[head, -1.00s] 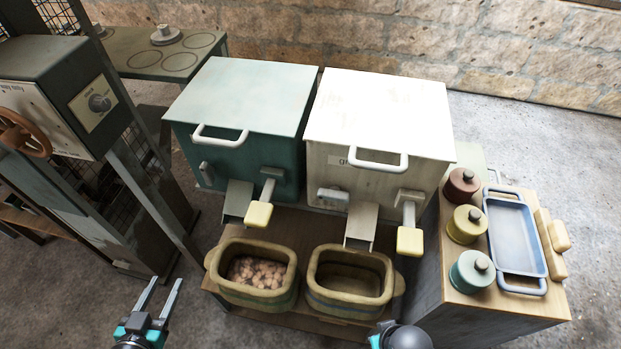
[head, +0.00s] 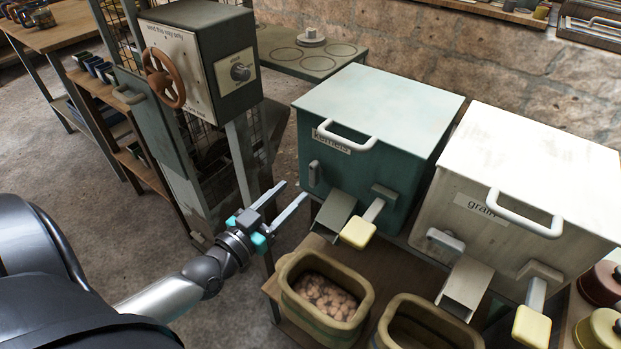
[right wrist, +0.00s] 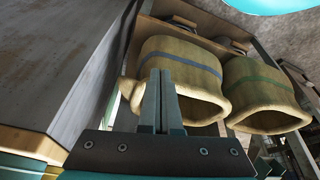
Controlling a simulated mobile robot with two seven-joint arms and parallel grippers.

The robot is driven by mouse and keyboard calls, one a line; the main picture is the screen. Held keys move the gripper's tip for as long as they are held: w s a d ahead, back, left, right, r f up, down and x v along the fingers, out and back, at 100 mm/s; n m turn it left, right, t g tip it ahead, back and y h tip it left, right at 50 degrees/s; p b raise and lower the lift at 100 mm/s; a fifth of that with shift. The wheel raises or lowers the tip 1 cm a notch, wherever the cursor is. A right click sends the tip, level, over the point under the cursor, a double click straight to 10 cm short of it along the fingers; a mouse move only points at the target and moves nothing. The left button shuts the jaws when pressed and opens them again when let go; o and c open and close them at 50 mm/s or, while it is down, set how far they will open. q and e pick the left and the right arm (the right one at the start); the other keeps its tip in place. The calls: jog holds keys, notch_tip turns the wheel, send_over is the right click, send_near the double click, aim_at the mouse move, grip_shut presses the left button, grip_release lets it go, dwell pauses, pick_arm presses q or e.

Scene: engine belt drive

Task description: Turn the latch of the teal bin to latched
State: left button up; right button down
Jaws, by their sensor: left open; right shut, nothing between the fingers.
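The teal bin (head: 345,107) stands at centre in the head view, with its lid down. Its latch (head: 314,173) is a small grey bar on the left of the front face, standing upright. My left gripper (head: 293,191) is open and empty, its fingers pointing toward the bin's lower left front. The fingertips appear just below and left of the latch; I see no contact. My right gripper (right wrist: 160,75) is shut and empty in the right wrist view, near the two pots; it is outside the head view.
A chute (head: 333,215) and a yellow-ended lever (head: 358,233) jut from the teal bin's front. Below stand a filled pot (head: 290,283) and another pot (head: 400,310). A white bin (head: 470,185) is on the right, its latch (head: 445,240) lying sideways. A wheel cabinet (head: 215,60) stands left.

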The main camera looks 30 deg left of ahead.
aim_at(311, 174)
pick_arm(q)
jog(key=shift+w+d+b, duration=0.15)
jog(key=shift+w+b, duration=0.35)
jog(key=shift+w, duration=1.45)
jog(key=shift+w+d+b, duration=0.15)
jog(key=shift+w+b, duration=0.3)
jog(key=shift+w, duration=1.45)
pick_arm(e)
jog(key=shift+t, duration=0.4)
jog(key=shift+w+r, duration=0.1)
jog(key=shift+r, duration=2.2)
pick_arm(q)
jog(key=shift+c, duration=0.3)
grip_shut()
